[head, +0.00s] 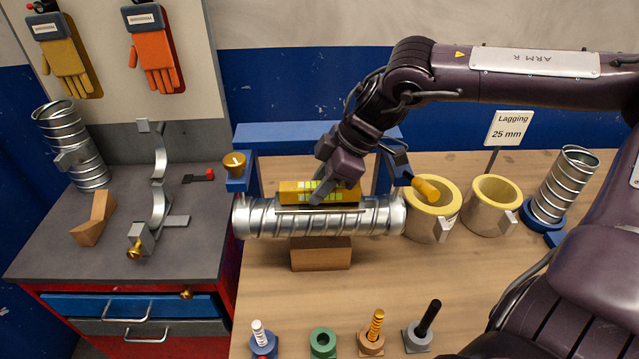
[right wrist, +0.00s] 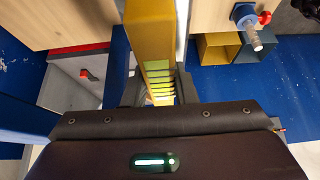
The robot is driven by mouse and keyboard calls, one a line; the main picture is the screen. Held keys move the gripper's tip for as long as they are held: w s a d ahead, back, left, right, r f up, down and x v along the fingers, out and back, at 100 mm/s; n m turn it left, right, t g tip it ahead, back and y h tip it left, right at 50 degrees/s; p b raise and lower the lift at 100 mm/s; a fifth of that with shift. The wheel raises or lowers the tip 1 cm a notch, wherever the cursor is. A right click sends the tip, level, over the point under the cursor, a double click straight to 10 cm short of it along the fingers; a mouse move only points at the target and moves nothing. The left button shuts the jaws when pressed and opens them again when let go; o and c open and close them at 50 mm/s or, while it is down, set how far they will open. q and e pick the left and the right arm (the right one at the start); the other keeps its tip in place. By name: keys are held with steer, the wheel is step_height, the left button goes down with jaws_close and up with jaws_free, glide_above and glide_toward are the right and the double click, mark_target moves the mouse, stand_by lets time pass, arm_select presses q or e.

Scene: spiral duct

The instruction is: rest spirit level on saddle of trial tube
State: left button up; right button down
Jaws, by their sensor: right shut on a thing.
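The trial tube (head: 255,218), a silvery spiral duct, lies level across the bench. A flat saddle (head: 350,208) runs along its top. The yellow spirit level (head: 290,192) lies lengthwise just over the saddle. I cannot tell whether it touches it. My right gripper (head: 328,190) is shut on the level from above, and its fingers hide part of the level. In the right wrist view, the yellow level (right wrist: 155,45) runs up from between the fingers, with greenish vials near the grip. My left gripper is not in view.
A wooden block (head: 321,255) stands under the tube, and a blue frame (head: 290,131) stands behind. Yellow-rimmed lagging rings (head: 434,222) stand close to the tube's right end. Several small posts (head: 323,343) line the front edge. A grey-topped cabinet (head: 110,240) stands at left.

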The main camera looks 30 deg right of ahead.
steer(key=shift+f, duration=0.1)
steer(key=c, duration=1.1)
jaws_free()
steer(key=b+v, duration=0.1)
steer(key=v, duration=0.6)
steer(key=shift+f, duration=0.1)
steer(key=shift+s+d+r, duration=0.15)
steer(key=shift+s+r, duration=0.05)
steer(key=shift+r, duration=0.3)
